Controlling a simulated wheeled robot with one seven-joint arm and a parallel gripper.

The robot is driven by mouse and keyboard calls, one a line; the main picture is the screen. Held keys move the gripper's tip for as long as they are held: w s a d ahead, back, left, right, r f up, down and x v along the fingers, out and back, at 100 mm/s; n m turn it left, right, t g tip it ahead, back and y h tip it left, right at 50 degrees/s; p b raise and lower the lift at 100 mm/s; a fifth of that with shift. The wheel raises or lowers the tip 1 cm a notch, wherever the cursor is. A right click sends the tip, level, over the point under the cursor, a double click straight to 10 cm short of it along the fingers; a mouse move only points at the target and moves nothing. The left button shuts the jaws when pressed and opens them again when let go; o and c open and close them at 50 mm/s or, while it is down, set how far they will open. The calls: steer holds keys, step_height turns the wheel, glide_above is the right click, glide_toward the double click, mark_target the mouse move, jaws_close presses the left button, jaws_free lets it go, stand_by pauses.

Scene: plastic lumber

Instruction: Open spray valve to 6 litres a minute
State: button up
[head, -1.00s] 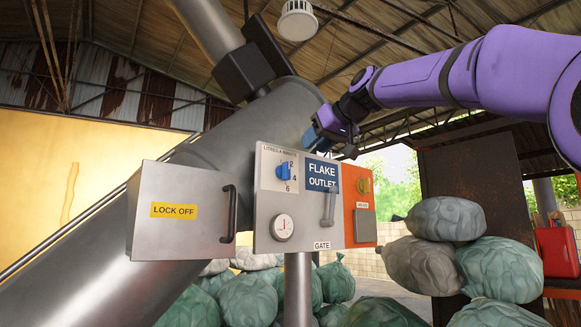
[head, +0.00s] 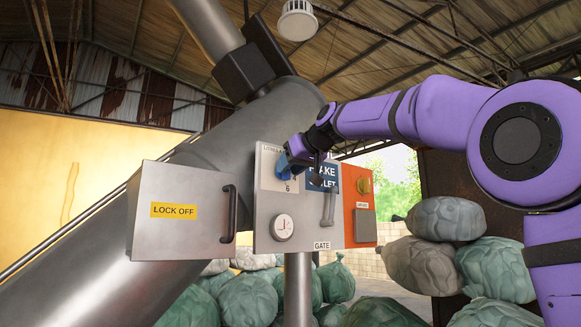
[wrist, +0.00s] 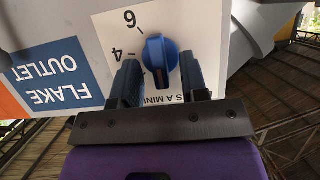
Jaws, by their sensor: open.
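The blue spray valve knob (wrist: 160,52) sits on a white dial plate (wrist: 207,35), which reads upside down in the wrist view, with the figures 4 and 6 showing. My gripper (wrist: 161,76) is open, one dark blue finger on each side of the knob's lower part. I cannot tell whether either finger touches it. A ridge crosses the knob, but its exact setting is unclear.
A blue "FLAKE OUTLET" sign (wrist: 52,75) is beside the dial. A "LOCK OFF" box (head: 180,235) projects at left. Filled sacks (head: 495,268) are piled at right.

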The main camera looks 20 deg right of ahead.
jaws_close()
